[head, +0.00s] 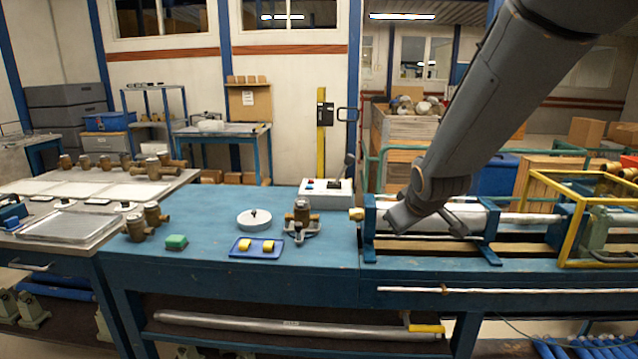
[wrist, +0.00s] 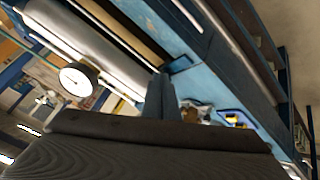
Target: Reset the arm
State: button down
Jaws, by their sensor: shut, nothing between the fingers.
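My arm (head: 490,100) reaches down from the top right in the head view. Its end hangs over the test rig at the right part of the blue bench (head: 330,222). In the wrist view my gripper (wrist: 161,90) shows its fingers together, with nothing held between them. A grey pipe (head: 470,218) lies in the rig behind and below my arm's end, and my arm hides part of it. In the wrist view a round white dial gauge (wrist: 77,80) stands beside the pipe, left of the fingers.
A yellow frame (head: 566,236) stands at the right.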

jog(key=s+f+m+g, duration=0.3)
jog(key=s+f, duration=0.1)
jog(key=s, duration=0.7)
jog(key=s+f+m+g, duration=0.3)
jog(key=s+f, duration=0.1)
jog(key=s, duration=0.7)
jog(key=s+f+g+b, duration=0.2)
jog(key=s+f+b, duration=0.1)
jog(key=f+b, duration=0.5)
jog(key=shift+s+f, duration=0.35)
jog(key=shift+f, duration=0.2)
